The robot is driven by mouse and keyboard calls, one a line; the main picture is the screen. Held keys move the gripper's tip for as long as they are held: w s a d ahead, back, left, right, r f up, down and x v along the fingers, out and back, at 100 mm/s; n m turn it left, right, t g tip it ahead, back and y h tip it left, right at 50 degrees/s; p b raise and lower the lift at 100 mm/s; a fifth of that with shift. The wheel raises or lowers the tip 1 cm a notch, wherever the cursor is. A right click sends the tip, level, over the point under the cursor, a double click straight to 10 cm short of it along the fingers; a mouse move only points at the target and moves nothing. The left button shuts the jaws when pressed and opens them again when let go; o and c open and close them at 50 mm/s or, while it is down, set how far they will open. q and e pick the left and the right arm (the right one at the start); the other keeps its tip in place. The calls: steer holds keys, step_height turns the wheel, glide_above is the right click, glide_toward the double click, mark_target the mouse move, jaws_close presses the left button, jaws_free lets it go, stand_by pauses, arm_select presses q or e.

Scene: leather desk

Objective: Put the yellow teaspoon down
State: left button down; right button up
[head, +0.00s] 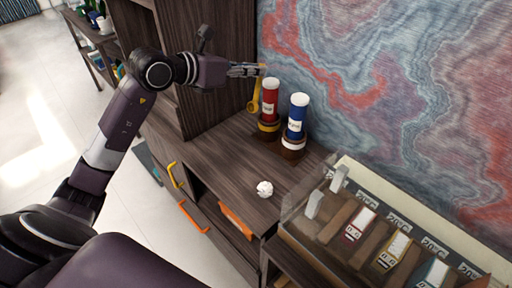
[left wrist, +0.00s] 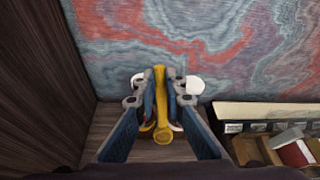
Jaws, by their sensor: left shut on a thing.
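The yellow teaspoon (head: 255,97) hangs from my left gripper (head: 262,69), bowl end down, in the head view. The left gripper is shut on it, above the desk's back part and just left of the red canister. In the left wrist view the yellow teaspoon (left wrist: 161,105) runs between the two fingers of the left gripper (left wrist: 160,88), its rounded end nearest the camera. The desk (head: 213,146) is dark wood. My right gripper is in neither view.
A red canister (head: 270,98) and a blue canister (head: 297,115), both white-topped, stand at the back wall. A crumpled white ball (head: 264,188) lies near the front edge. A clear-sided display case (head: 292,222) with price tags is at right. The desktop left of the ball is clear.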

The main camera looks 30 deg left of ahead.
arm_select(q)
step_height(320, 180, down, 20)
steer(key=shift+r, duration=0.25)
steer(key=shift+s+f, duration=0.1)
steer(key=c, duration=2)
jaws_free()
